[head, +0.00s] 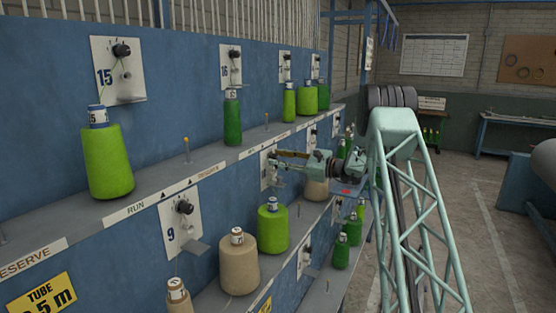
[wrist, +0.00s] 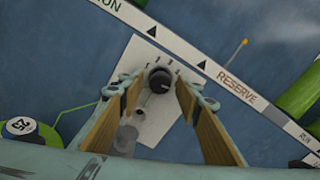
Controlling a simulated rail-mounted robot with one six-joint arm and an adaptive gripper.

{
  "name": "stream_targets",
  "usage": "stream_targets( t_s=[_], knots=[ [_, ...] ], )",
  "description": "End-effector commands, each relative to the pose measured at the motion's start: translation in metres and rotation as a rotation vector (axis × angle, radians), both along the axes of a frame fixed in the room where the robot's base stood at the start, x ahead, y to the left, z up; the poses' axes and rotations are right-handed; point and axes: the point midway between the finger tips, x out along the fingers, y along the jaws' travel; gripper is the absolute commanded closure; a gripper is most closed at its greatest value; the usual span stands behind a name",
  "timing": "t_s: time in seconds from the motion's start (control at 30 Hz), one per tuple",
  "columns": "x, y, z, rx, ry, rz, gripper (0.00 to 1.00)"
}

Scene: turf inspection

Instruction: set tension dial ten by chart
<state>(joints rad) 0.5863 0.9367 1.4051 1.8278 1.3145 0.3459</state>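A white dial plate (head: 265,175) is on the blue wall in front of my gripper (head: 280,161); its number is not readable. In the wrist view the plate (wrist: 133,70) appears tilted, with a dark round tension dial (wrist: 159,80) and small tick marks around its top. My gripper (wrist: 160,97) is open, with one wood-coloured finger pad on each side of the dial. I cannot tell whether either pad touches it. The dial's exact setting is too small to read. A chart-like white sheet (head: 433,55) hangs on the back wall, its text unreadable.
Other dial plates numbered 15 (head: 118,70), 16 (head: 230,66) and 9 (head: 181,222) are on the wall. Green and beige yarn cones (head: 273,228) stand along the shelves. A shelf strip marked RESERVE (wrist: 236,87) runs close above the dial. The floor (head: 480,235) at right is open.

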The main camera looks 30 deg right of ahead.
Motion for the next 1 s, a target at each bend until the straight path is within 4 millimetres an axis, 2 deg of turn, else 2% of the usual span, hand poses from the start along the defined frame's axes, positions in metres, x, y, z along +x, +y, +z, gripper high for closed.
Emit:
stream_targets(
  t_s=[0.27,0.47,1.0],
  knots=[
    [-0.004,-0.004,0.001,-0.001,-0.001,-0.001,0.68],
    [-0.017,-0.014,0.001,0.000,-0.001,-0.002,0.68],
    [-0.078,-0.056,0.000,0.000,0.000,-0.001,0.68]
  ],
)
